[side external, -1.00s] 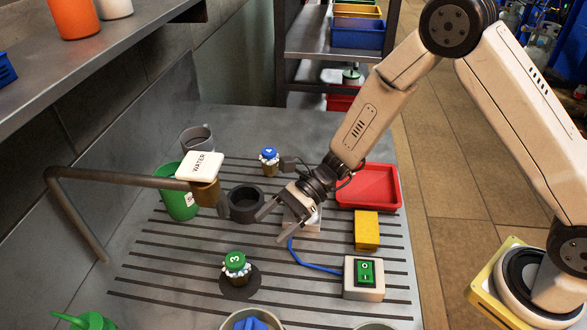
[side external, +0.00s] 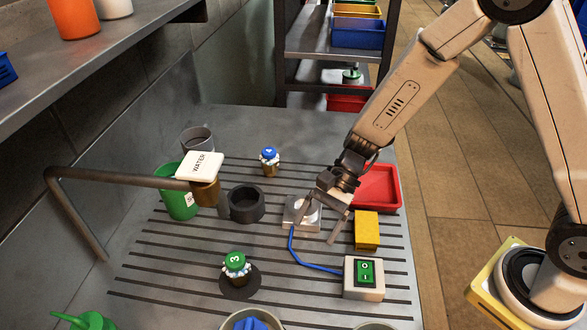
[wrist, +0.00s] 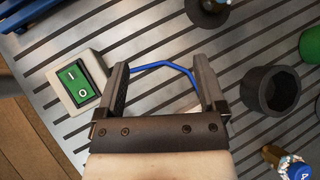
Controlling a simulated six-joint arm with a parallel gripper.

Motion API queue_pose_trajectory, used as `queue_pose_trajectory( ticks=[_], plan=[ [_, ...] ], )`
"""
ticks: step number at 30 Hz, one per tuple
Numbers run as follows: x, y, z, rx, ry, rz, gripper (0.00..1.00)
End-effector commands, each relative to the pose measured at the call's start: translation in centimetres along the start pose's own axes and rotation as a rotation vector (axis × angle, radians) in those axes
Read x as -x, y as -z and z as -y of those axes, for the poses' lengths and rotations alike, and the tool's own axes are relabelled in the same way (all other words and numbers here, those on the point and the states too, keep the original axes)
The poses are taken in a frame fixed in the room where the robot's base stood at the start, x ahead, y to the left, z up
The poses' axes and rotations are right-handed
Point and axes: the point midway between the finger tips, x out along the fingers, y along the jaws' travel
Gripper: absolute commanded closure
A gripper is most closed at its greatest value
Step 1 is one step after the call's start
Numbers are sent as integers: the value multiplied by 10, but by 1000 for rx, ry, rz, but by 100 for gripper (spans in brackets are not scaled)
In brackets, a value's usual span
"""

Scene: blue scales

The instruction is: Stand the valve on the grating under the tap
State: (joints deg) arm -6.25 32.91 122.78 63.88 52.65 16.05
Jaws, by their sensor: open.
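Two small valve-like pieces with brown bodies and white beaded collars stand on the grating (side external: 200,262). One has a green top marked 3 (side external: 236,266) and stands on a dark disc; the other has a blue top (side external: 270,161) and stands at the back. The blue-topped one also shows at the wrist view's lower right corner (wrist: 287,163). I cannot tell which one the task means. The tap (side external: 204,192), with a white WATER label, hangs from a bent pipe at left. My gripper (side external: 318,231) is open and empty, over a silver plate (side external: 289,216), apart from both pieces.
A dark ring-shaped holder (side external: 247,204) stands right of the tap, a green cup (side external: 172,199) left of it. A switch box (side external: 364,290) joins the plate by a blue cable. A yellow block (side external: 366,231) and red tray (side external: 388,187) lie right. Grating's front left is clear.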

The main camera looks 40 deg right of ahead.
Motion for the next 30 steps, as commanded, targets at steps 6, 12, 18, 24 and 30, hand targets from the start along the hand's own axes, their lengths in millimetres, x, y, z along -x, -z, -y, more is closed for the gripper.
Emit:
queue_pose_trajectory(
  ticks=[6, 12, 18, 24, 30],
  plan=[
    [38, 15, -42, 283, -133, -233, 11],
    [74, 30, -71, 559, -256, -436, 11],
    [111, 41, -90, 841, -374, -623, 11],
    [133, 45, -99, 1047, -461, -741, 11],
    [140, 46, -102, 1121, -493, -780, 11]
  ],
)
